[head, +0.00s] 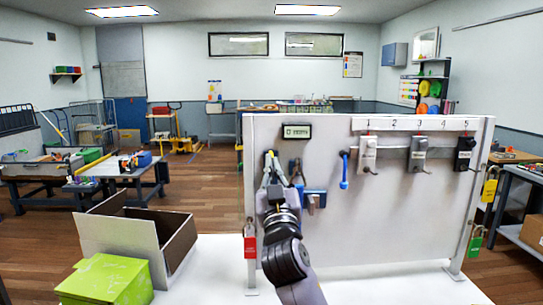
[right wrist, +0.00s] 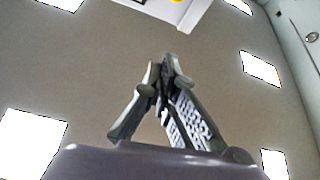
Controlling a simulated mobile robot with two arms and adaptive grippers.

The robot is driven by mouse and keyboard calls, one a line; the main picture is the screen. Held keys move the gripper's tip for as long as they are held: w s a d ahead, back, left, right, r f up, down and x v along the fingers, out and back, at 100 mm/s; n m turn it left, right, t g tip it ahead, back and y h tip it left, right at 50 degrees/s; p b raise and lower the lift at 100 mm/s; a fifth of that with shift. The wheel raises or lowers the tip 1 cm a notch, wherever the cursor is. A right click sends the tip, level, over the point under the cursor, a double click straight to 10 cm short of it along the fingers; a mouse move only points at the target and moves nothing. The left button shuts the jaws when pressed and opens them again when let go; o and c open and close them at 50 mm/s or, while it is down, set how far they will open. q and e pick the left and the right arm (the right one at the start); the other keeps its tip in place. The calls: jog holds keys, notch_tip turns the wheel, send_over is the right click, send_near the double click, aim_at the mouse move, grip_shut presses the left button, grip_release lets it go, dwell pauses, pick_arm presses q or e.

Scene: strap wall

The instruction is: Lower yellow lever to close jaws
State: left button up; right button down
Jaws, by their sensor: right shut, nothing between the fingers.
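My right gripper (head: 271,158) is in front of the left part of the white panel (head: 390,225), pointing up, with its fingertips together and nothing between them. In the right wrist view its shut fingers (right wrist: 165,72) point up toward the ceiling. No yellow lever can be made out for certain in the head view; my gripper and arm cover part of the panel there. A blue-faced device (head: 314,198) with a dark pincer-like part above it sits just right of my gripper. In the right wrist view a small yellow patch shows at the top edge by a white part. My left gripper is out of view.
A blue handle (head: 345,172) and several numbered hanging tools, such as a black one (head: 465,153), are on the panel to the right. A red padlock tag (head: 250,244) hangs at the left post. An open cardboard box (head: 118,236) and a green box (head: 104,281) stand left.

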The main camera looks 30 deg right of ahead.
jog(key=p+x, duration=0.5)
jog(key=x, duration=0.5)
jog(key=shift+d+f, duration=0.2)
jog(key=shift+f, duration=0.75)
jog(key=shift+d+f, duration=0.25)
jog(key=shift+f, duration=0.75)
